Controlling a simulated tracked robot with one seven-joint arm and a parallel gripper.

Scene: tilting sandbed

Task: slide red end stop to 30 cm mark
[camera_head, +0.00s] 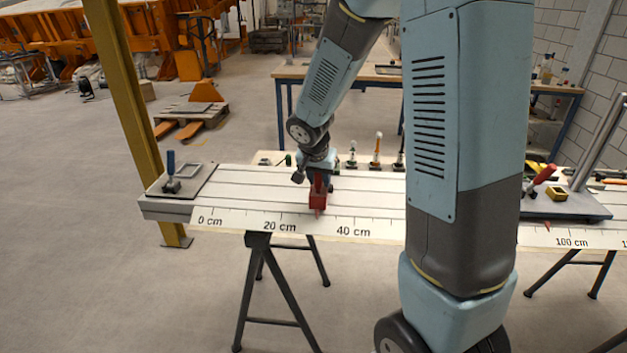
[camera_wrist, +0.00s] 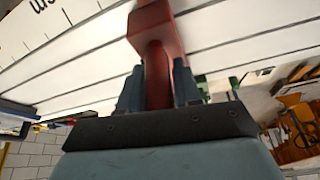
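The red end stop (camera_head: 318,193) sits on the pale slotted bed. Its pointed tip hangs at the scale strip (camera_head: 384,230), about midway between the 20 cm and 40 cm labels, so near 30 cm. My gripper (camera_head: 316,174) is above it at the end of the arm. In the wrist view, the end stop (camera_wrist: 156,28) rises as a red post between my two blue-grey fingers (camera_wrist: 158,92). The fingers lie close against both sides of the post and look shut on it. The post's lower end is hidden by my gripper's palm.
A dark plate with a blue-handled clamp (camera_head: 171,175) lies at the bed's left end. A plate with a red handle (camera_head: 541,178) and a yellow block (camera_head: 556,194) stands at the right. Several small upright items line the bed's back edge. My arm hides the scale's middle.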

